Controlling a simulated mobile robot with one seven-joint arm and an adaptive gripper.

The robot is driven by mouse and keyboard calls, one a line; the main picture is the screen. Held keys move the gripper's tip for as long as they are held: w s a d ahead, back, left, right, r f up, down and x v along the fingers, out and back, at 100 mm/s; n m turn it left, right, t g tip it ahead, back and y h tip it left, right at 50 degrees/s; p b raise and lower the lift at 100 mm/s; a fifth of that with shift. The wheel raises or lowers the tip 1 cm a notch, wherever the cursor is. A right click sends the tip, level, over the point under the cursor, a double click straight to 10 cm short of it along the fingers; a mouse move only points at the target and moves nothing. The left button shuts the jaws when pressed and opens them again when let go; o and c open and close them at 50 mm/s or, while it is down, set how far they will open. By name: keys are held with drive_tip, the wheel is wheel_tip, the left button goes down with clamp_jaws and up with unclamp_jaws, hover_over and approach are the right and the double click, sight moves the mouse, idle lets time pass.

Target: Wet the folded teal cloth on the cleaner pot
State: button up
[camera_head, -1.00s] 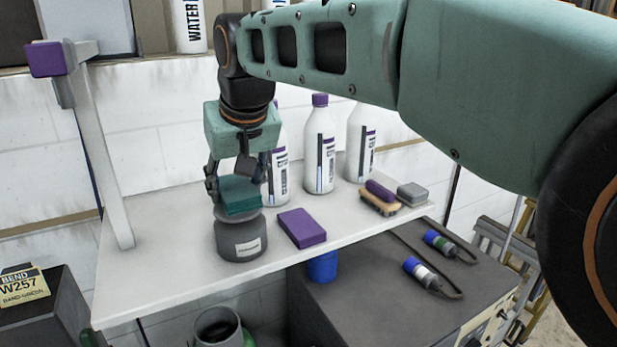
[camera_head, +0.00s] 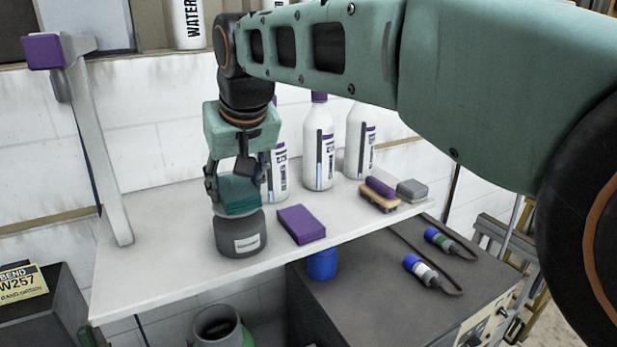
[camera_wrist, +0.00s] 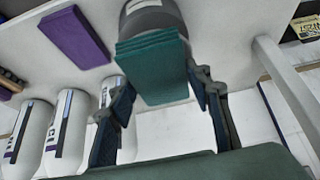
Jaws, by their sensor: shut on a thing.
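The folded teal cloth (camera_head: 238,194) is in my gripper (camera_head: 236,188), which is shut on it from both sides. The cloth also shows in the wrist view (camera_wrist: 152,66) between the two fingers (camera_wrist: 160,95). The grey cleaner pot (camera_head: 240,238) with a pale label stands on the white shelf directly under the cloth. In the head view the cloth's underside is at the pot's top, which it partly hides; I cannot tell for sure whether they touch. In the wrist view the pot (camera_wrist: 150,18) shows behind the cloth.
A purple block (camera_head: 301,224) lies on the white shelf (camera_head: 160,262) just right of the pot. White bottles (camera_head: 319,150) stand behind. A brush (camera_head: 379,195) and a grey block (camera_head: 411,191) are at the right. A grey post (camera_head: 95,150) stands left. The shelf's left part is clear.

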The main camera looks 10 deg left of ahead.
sight(236, 188)
drive_tip(key=shift+f+b, duration=0.75)
drive_tip(key=shift+f, duration=0.35)
idle(1.2)
drive_tip(key=shift+r, duration=0.15)
wheel_tip(236, 188, up, 7)
drive_tip(key=p, duration=0.6)
idle(0.7)
